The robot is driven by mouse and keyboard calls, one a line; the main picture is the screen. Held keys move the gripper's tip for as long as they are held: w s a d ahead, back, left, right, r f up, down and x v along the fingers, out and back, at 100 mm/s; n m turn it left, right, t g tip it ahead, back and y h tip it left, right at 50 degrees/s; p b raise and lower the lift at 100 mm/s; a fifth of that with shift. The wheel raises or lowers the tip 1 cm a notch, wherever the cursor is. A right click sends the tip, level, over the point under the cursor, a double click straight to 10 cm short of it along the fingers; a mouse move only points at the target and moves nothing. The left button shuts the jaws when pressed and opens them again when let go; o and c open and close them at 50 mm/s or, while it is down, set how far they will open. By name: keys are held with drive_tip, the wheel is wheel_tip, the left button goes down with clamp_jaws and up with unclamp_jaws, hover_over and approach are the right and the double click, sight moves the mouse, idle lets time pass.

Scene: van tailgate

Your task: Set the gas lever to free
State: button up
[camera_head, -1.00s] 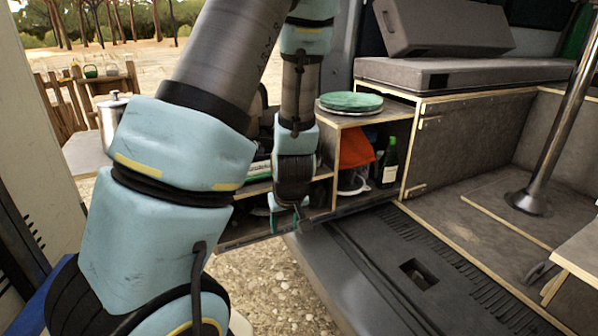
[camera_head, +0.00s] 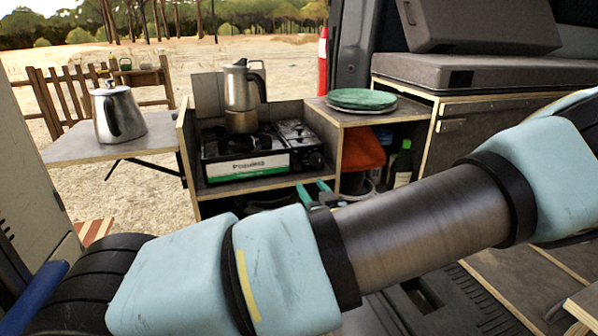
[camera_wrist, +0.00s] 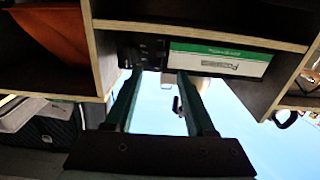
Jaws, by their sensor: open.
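The gas stove (camera_head: 247,166) with a white and green front label sits in the wooden kitchen box. A dark control panel with a round knob (camera_head: 315,158) is at its right end. I cannot make out the gas lever or its setting. My gripper (camera_head: 313,190) shows partly behind my arm, just below and in front of the stove's right end. In the wrist view, which looks upside down, my gripper (camera_wrist: 160,73) is open and empty, its two fingers pointing towards the stove front (camera_wrist: 225,60). The stove's dark panel (camera_wrist: 145,50) lies at the fingertips in the picture; contact cannot be told.
A metal coffee pot (camera_head: 238,97) stands on the stove. A kettle (camera_head: 118,114) stands on the side table (camera_head: 80,150). Green plates (camera_head: 361,99) lie on the cabinet right of the stove. An orange bag (camera_head: 361,150) and green bottle (camera_head: 401,165) stand in its compartment.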

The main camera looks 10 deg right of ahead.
sight(298, 169)
drive_tip(key=w, duration=0.3)
drive_tip(key=w+a+p, duration=0.1)
drive_tip(key=w, duration=0.2)
drive_tip(key=w+p, duration=0.1)
drive_tip(key=w, duration=0.2)
drive_tip(key=shift+w+a, duration=0.15)
drive_tip(key=shift+w, duration=0.1)
clamp_jaws()
drive_tip(key=shift+f, duration=0.1)
idle(0.9)
